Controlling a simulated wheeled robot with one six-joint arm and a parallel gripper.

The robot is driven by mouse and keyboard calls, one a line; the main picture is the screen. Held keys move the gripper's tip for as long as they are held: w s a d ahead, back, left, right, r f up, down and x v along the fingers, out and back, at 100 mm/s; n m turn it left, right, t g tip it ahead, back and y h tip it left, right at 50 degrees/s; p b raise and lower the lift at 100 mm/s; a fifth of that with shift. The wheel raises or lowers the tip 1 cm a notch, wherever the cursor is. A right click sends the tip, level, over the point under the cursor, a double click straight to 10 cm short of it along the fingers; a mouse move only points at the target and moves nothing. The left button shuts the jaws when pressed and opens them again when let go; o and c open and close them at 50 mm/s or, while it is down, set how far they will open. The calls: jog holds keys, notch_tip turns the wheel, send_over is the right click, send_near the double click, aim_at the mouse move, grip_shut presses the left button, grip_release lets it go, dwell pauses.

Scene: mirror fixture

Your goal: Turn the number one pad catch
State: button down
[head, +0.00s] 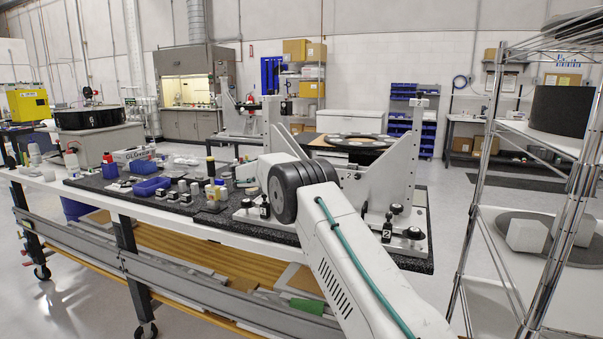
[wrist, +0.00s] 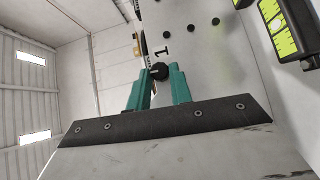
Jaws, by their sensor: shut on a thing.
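The number one pad catch (wrist: 159,70) is a small black knob on a pale metal plate (wrist: 205,60), just below a printed "1", in the wrist view. My gripper (wrist: 160,77) has two teal fingers, one on each side of the knob, shut on it. The knob's lower part is hidden between the fingers. In the head view, my white arm covers the gripper and this catch.
A second catch marked 2 (head: 387,226) stands at the fixture's front right. Small bottles and blue bins (head: 151,186) sit on the dark bench top to the left. A wire shelf rack (head: 497,140) stands at right. A yellow-green level (wrist: 281,25) is close to the wrist at upper right.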

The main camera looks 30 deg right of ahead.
jog(key=c, duration=1.3)
grip_release()
jog(key=shift+o, duration=0.2)
jog(key=w+a, duration=0.1)
jog(key=a, duration=0.6)
jog(key=shift+a, duration=0.4)
jog(key=shift+r, duration=0.1)
